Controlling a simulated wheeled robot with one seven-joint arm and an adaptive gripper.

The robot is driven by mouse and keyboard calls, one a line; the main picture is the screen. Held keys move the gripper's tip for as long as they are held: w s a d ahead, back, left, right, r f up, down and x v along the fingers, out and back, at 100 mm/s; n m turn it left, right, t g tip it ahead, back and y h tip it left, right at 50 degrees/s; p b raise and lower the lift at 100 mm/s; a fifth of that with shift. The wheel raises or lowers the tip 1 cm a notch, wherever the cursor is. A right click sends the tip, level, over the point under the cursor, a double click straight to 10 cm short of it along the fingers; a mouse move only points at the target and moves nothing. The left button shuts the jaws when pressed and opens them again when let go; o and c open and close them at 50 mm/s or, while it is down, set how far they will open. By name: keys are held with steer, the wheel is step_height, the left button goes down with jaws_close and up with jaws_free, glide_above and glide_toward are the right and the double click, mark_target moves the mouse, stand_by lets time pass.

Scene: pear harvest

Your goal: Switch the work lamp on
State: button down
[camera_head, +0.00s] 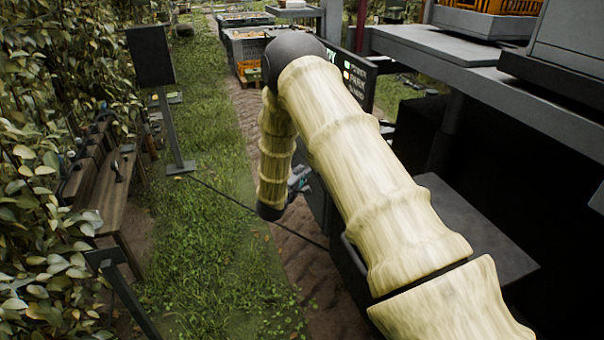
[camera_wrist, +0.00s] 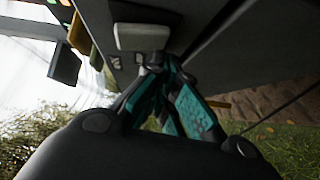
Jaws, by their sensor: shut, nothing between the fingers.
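My gripper (camera_wrist: 157,62) is shut and empty in the wrist view, with its teal-and-black fingers meeting near a dark panel (camera_wrist: 185,22). A pale block (camera_wrist: 142,37), possibly the switch, sits on that panel just beyond the fingertips; I cannot tell whether they touch. A smaller pale piece is partly hidden at the tips. In the head view my gripper (camera_head: 298,180) shows only in part behind my arm. A dark rectangular head on a post (camera_head: 150,55), possibly the work lamp, stands at left; no light shows on its visible face.
A dark cable (camera_head: 240,202) runs across the grass from the post's foot toward the right. A wooden bench (camera_head: 105,185) stands by the hedge at left. A sign with lettering (camera_head: 355,75) and grey shelving (camera_head: 440,42) are at right. Crates (camera_head: 250,45) stand at the back.

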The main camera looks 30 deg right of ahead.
steer(key=s+a+f+b, duration=0.2)
steer(key=s+a+b, duration=0.1)
steer(key=a, duration=0.9)
steer(key=shift+s, duration=0.65)
steer(key=s+a+f+m+g+y, duration=0.1)
steer(key=s+a+f+y, duration=0.35)
steer(key=s+f, duration=0.6)
steer(key=s+a+f+m+g+y, duration=0.1)
steer(key=s+a+f+y, duration=0.35)
steer(key=s+f, duration=0.6)
steer(key=s+a+f+m+g+y, duration=0.1)
steer(key=s+a+f+g+y, duration=0.1)
steer(key=s, duration=0.7)
steer(key=s+a+f+m+g+y, duration=0.1)
steer(key=s+a+f+g, duration=0.1)
steer(key=s, duration=0.7)
steer(key=s+a+f+m+g+y, duration=0.1)
steer(key=s+a+f+g+y, duration=0.1)
steer(key=s, duration=0.7)
steer(key=shift+s+a+m+g+y, duration=0.2)
steer(key=shift+a+m+g+y, duration=0.15)
steer(key=shift+a+g, duration=0.4)
